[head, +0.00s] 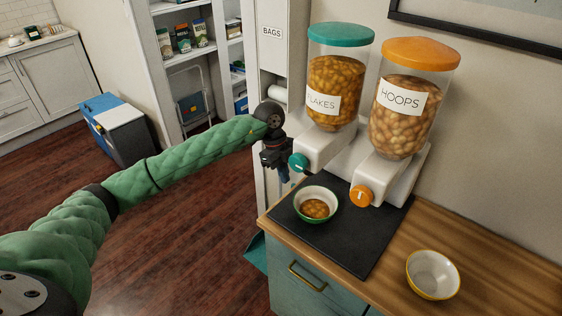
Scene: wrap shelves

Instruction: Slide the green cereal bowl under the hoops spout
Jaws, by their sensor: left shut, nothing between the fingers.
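The green-rimmed cereal bowl (329,193) stands upright on the dark mat (366,240), below the flakes spout, with some golden cereal in it. The hoops dispenser (421,62) has an orange lid and an orange knob (361,196); the mat below its spout is bare. The flakes dispenser (352,70) has a teal lid and a teal knob (298,162). My left gripper (279,170) is shut and empty, just left of the teal knob and above and left of the bowl. Whether it touches the knob I cannot tell. My right gripper is not in view.
A yellow-rimmed white bowl (432,274) stands empty on the wooden counter (500,262) at the right. The counter has a teal drawer with a handle (308,277) below. The wall rises close behind the dispensers.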

